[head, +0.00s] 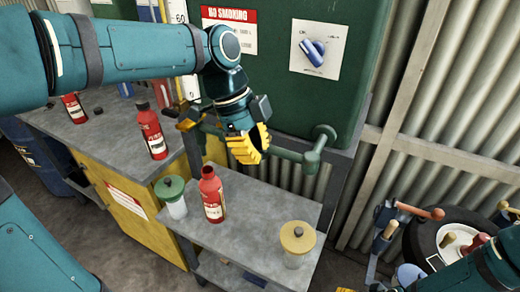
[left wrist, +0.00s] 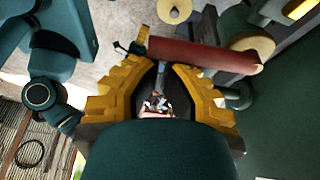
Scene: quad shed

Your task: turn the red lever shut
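A dark red bar, which looks like the red lever (left wrist: 200,54), lies across the upper part of the left wrist view, just beyond my fingers. In the head view it cannot be made out, as my left gripper and arm cover that part of the pipe. My left gripper (head: 248,145) is in front of the green tank, by the pipe (head: 290,154). In the left wrist view its yellow fingers (left wrist: 162,92) stand apart with nothing gripped between them. Whether they touch the lever is not clear. My right gripper (head: 347,289) shows only as a yellow tip at the bottom edge.
Below my left gripper, a grey cart (head: 250,235) bears an open red bottle (head: 211,196), a green-lidded jar (head: 173,197) and a yellow-lidded jar (head: 297,243). Another red bottle (head: 151,131) stands on the workbench (head: 105,128).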

